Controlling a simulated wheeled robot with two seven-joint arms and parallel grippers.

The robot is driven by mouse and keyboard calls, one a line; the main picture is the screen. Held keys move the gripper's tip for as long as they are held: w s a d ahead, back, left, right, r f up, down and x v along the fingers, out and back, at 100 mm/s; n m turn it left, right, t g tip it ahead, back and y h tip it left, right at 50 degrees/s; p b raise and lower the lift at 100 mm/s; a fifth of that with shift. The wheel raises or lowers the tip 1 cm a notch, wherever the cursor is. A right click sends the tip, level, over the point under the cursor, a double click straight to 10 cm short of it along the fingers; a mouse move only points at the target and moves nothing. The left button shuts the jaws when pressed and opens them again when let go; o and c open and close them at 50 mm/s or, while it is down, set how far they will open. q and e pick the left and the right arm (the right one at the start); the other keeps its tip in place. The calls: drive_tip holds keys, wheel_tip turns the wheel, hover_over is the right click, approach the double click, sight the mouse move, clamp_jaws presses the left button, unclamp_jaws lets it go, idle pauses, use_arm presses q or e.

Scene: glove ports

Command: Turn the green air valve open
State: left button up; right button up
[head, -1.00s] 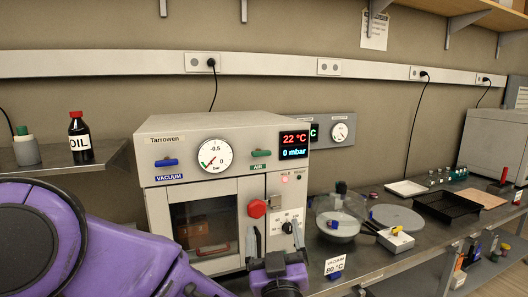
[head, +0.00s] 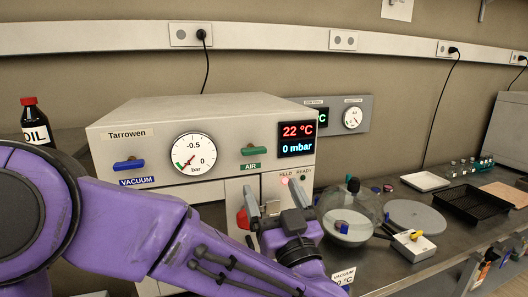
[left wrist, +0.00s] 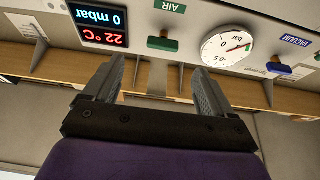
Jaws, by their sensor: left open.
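The green air valve (head: 255,151) is a short bar handle lying roughly level on the front of the grey Tarrowen oven (head: 115,168), just above the AIR label. My left gripper (head: 273,196) is open and empty, fingers pointing up, below and slightly right of the valve and apart from it in the picture. In the left wrist view, which is upside down, the green valve (left wrist: 162,44) shows beyond and between the two open fingertips (left wrist: 158,70). The gap in depth is hard to judge. My right gripper is not in view.
A blue vacuum valve (head: 128,164) and a dial gauge (head: 194,154) sit left of the green valve. The display (head: 297,140) reads 22 °C and 0 mbar. A red knob (head: 243,218) is partly hidden behind my gripper. A glass vessel (head: 352,212) stands right.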

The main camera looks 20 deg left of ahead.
sight(255, 154)
use_arm(q)
drive_tip(key=p+x, duration=0.4)
drive_tip(key=x, duration=0.5)
drive_tip(key=shift+w+a+r, duration=0.1)
drive_tip(key=shift+a+r, duration=0.25)
drive_tip(key=shift+r, duration=0.1)
drive_tip(key=c, duration=1.1)
